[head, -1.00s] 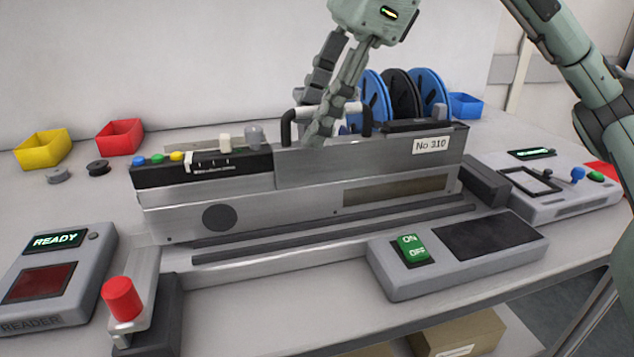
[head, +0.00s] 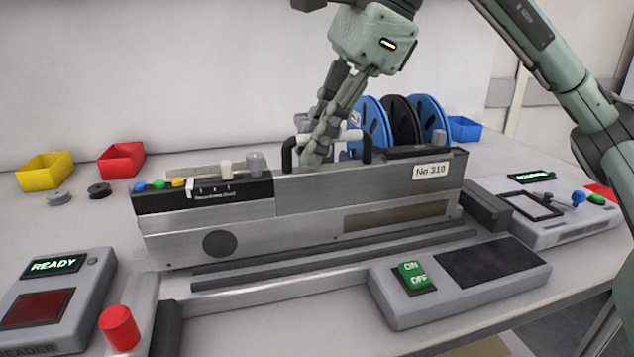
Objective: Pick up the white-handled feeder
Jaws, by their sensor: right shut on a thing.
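The feeder (head: 310,212) is a long grey metal unit labelled "No 310". It sits upright in the dock with dark rails (head: 335,262) on the table. Its handle (head: 350,135) has black posts and a white grip bar, partly hidden by my fingers. My right gripper (head: 318,150) comes down from above and is shut on the white bar of the handle. My left gripper is not in view.
A reader box showing "READY" (head: 45,297) and a red button (head: 119,328) are at the front left. An ON/OFF switch box (head: 460,280) is in front. Blue and black reels (head: 400,115) stand behind. Yellow (head: 43,172) and red (head: 121,161) bins are at the back left.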

